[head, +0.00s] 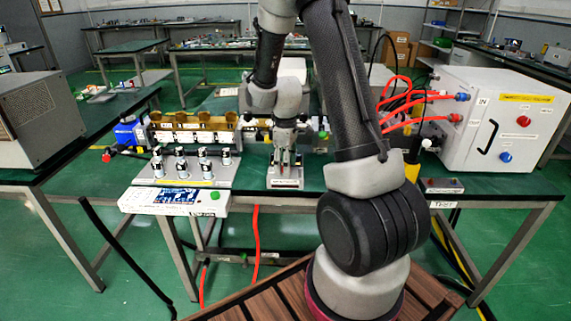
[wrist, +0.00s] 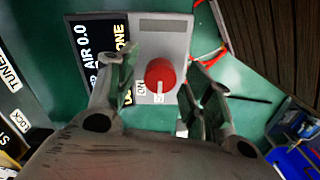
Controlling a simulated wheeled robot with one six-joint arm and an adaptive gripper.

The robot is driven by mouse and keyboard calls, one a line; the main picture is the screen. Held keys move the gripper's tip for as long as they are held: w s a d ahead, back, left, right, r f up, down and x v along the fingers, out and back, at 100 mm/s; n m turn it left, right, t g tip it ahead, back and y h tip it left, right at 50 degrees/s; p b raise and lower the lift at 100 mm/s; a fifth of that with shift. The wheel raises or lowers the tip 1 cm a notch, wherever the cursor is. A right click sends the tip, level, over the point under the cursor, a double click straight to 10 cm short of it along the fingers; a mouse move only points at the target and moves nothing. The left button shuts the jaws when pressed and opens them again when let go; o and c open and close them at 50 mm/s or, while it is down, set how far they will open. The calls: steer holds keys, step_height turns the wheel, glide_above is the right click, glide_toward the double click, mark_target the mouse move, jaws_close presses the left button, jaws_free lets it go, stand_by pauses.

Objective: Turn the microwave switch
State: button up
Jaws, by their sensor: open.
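The switch is a red round knob (wrist: 159,76) with a white pointer line, on a light grey panel (wrist: 168,40) in the wrist view. White labels beside it are partly hidden; one seems to read "ON". My gripper (wrist: 158,72) is open, with one finger on each side of the knob; I cannot tell whether either finger touches it. In the head view, my gripper (head: 285,158) points down over a small light grey box (head: 285,183) on the green table. The knob itself is mostly hidden there by the fingers.
A black display (wrist: 95,45) reading "AIR 0.0" adjoins the panel. In the head view, a metal unit (head: 180,170) with several silver cylinders stands left of my gripper. A white cabinet (head: 500,115) with red hoses (head: 408,100) stands right. Some green tabletop near the box is bare.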

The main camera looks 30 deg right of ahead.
steer(key=shift+c, duration=0.4)
steer(key=c, duration=0.9)
steer(key=shift+c, duration=0.2)
steer(key=shift+m, duration=0.4)
steer(key=m, duration=0.5)
steer(key=shift+m, duration=0.3)
steer(key=m, duration=0.5)
steer(key=shift+m, duration=0.4)
